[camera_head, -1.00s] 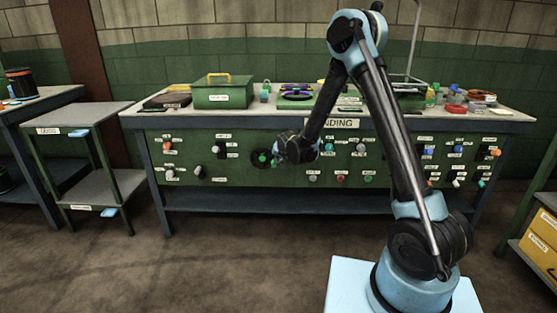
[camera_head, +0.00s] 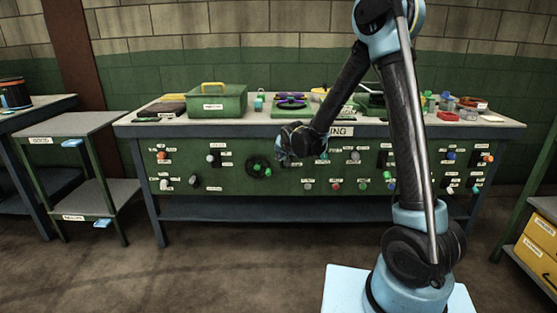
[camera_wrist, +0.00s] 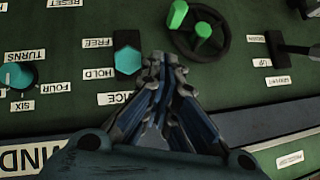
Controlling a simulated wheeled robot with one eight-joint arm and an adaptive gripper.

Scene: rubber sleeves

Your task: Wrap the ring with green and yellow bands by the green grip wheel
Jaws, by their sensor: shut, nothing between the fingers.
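The green grip wheel is a black handwheel (camera_head: 260,167) with a green grip on the bench's front panel. In the wrist view the wheel (camera_wrist: 224,42) is at the top, right of centre, with a green grip and a green hub. My gripper (camera_wrist: 163,66) is shut and empty, its fingertips left of and below the wheel in that view, close to a teal FREE/HOLD knob (camera_wrist: 127,56); touch cannot be told. In the head view my gripper (camera_head: 285,158) is just right of the wheel. I cannot make out a ring with green and yellow bands.
Many knobs line the panel. A grey shelf (camera_head: 75,125) is at left, yellow drawers (camera_head: 540,240) at right. Open floor lies in front.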

